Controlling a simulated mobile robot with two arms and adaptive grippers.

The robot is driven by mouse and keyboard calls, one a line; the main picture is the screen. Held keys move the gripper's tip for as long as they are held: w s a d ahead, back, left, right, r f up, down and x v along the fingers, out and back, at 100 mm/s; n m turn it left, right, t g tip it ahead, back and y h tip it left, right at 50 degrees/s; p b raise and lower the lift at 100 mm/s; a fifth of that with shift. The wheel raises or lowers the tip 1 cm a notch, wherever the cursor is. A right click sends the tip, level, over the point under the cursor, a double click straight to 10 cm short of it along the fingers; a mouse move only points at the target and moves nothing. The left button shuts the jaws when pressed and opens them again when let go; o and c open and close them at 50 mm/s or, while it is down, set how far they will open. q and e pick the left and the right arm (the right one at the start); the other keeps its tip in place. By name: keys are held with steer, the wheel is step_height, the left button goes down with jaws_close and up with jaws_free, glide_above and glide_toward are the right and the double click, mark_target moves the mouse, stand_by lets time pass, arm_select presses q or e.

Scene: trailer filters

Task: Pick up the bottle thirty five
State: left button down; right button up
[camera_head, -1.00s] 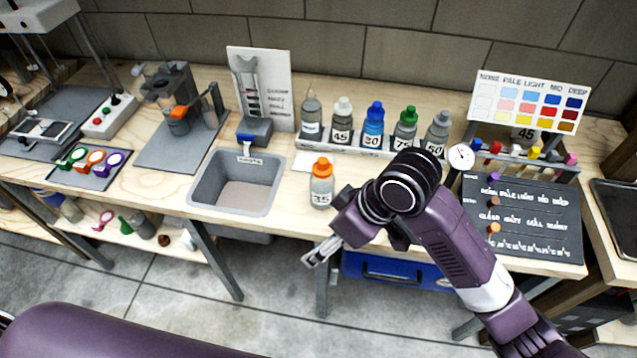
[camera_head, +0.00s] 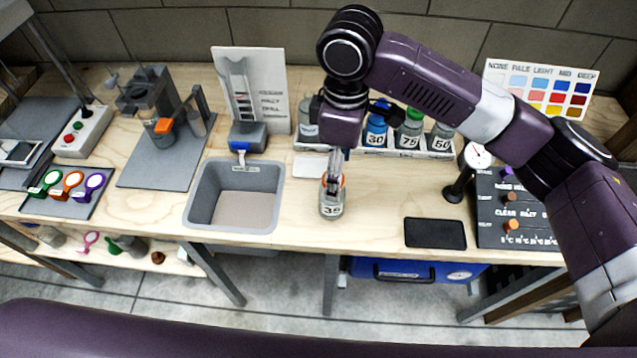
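The bottle thirty five (camera_head: 331,206) stands upright on the wooden bench, right of the grey sink. Its label reads 35, and its orange cap is mostly hidden by my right gripper (camera_head: 334,178). That gripper points down from above, with its fingers around the cap and upper part of the bottle. The fingers look close about the cap, but whether they press on it is too small to tell. The bottle's base appears to rest on the bench. My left gripper is not in view.
The grey sink (camera_head: 236,196) is just left of the bottle. Behind are the bottles marked 30 (camera_head: 376,137), 75 (camera_head: 409,133) and 50 (camera_head: 441,141) in a white rack. A black pad (camera_head: 435,233) and a gauge (camera_head: 478,157) are to the right. Bare bench lies between.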

steer(key=shift+w+a+f, duration=0.5)
steer(key=shift+w+f, duration=0.05)
steer(key=shift+f, duration=0.25)
steer(key=f, duration=0.1)
steer(key=f+p, duration=0.1)
steer(key=shift+s+d+f, duration=0.1)
steer(key=shift+d+f, duration=0.1)
steer(key=shift+f, duration=0.15)
steer(key=shift+w+a+f, duration=0.15)
steer(key=shift+f, duration=0.5)
steer(key=shift+w+a+f, duration=0.1)
steer(key=shift+f, duration=0.8)
steer(key=shift+d, duration=0.1)
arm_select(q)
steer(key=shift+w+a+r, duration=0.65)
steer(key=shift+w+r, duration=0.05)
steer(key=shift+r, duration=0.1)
arm_select(e)
steer(key=c, duration=1.5)
